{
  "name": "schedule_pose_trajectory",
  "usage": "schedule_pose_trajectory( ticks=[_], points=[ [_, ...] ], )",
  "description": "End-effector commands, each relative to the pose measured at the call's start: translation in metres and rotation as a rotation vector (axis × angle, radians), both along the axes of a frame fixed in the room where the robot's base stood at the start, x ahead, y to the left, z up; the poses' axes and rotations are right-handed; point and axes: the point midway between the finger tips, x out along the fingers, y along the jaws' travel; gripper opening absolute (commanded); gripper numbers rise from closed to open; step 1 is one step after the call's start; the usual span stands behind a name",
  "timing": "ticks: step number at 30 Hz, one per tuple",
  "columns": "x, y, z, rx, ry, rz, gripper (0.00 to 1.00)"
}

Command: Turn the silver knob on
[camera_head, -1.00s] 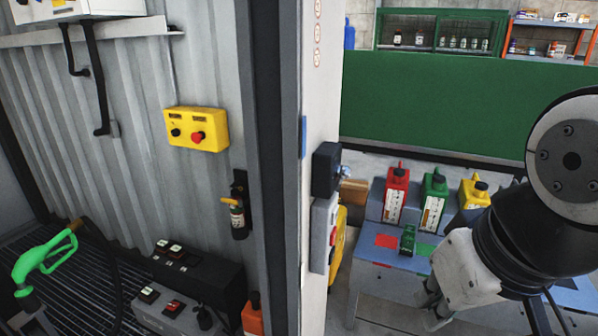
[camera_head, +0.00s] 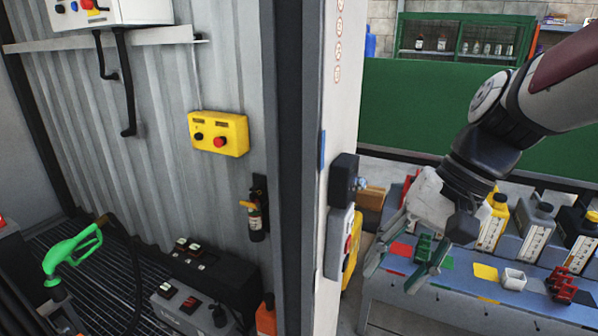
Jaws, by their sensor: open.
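A small silver knob (camera_head: 362,184) sticks out from the right side of a black box (camera_head: 343,181) on the end of the white wall panel. Its turn position is too small to tell. My gripper (camera_head: 398,272) is open, with its fingers pointing down and apart. It appears to the right of and below the knob, in front of the blue bench. It is not touching the knob. A green object shows between the fingers, seemingly on the bench behind them.
Below the black box are a grey box with a red button (camera_head: 347,245) and a yellow box (camera_head: 353,255). The blue bench (camera_head: 385,312) holds jugs and small coloured parts. The wall panel (camera_head: 333,110) stands left of my gripper. A green nozzle (camera_head: 75,250) is far left.

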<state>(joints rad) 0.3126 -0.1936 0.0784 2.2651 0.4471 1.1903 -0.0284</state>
Motion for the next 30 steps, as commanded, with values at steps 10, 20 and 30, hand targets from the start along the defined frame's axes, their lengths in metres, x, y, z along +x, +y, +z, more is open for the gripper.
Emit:
schedule_pose_trajectory(
  ticks=[10,20,30],
  points=[
    [0.081,-0.019,0.003,0.448,0.185,-0.262,0.44],
    [0.155,-0.091,-0.004,0.923,0.227,-0.521,0.44],
    [0.187,-0.161,-0.016,1.226,0.178,-0.677,0.44]
  ],
)
